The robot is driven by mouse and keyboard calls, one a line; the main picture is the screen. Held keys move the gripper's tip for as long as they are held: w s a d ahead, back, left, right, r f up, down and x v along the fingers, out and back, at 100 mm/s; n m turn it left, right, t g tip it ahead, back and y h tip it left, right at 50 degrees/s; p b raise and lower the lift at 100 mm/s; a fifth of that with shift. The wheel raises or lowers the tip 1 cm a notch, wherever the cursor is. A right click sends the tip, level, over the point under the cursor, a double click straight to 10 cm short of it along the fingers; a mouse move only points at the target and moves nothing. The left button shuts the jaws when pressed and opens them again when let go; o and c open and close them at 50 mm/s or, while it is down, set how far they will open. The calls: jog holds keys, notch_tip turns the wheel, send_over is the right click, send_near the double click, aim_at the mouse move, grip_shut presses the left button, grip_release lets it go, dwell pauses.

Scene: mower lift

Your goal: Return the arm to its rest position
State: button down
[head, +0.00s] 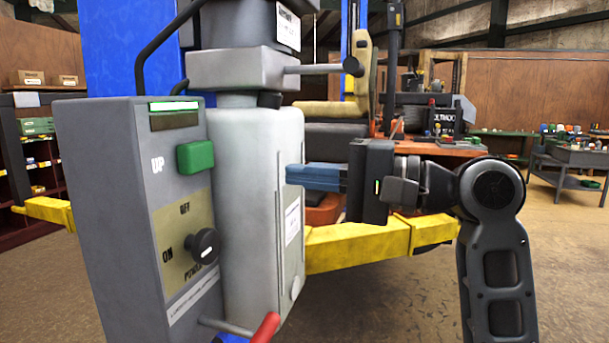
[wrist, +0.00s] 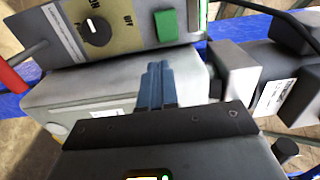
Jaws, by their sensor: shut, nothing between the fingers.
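My gripper (head: 290,174) is shut and empty, its blue fingers pressed together. In the head view it comes in from the right and points left, its tips close to the light grey motor housing (head: 262,200). I cannot tell whether they touch it. In the wrist view the gripper (wrist: 157,66) points up the picture, over the housing (wrist: 70,90) and toward the control box.
The grey control box (head: 115,220) carries a green UP button (head: 195,156), a black power knob (head: 205,246) and a red-handled lever (head: 266,328). A yellow lift arm (head: 360,246) runs behind my gripper. Open floor (head: 565,260) lies at the right.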

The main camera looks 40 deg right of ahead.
notch_tip(320, 180, down, 12)
jog(key=a+m+t+h, duration=0.1)
jog(key=m+t+h, duration=0.1)
jog(key=m+h, duration=0.15)
jog(key=s+a+f+n+h, duration=0.25)
jog(key=s+f+h, duration=0.45)
jog(key=s+f, duration=0.85)
jog(key=s+a+f+n+g, duration=0.1)
jog(key=s+f+n, duration=0.1)
jog(key=s+n, duration=0.9)
jog(key=s, duration=0.9)
jog(key=shift+a+f+n+g, duration=0.15)
jog(key=shift+f+n+g, duration=0.2)
jog(key=shift+n+g, duration=0.05)
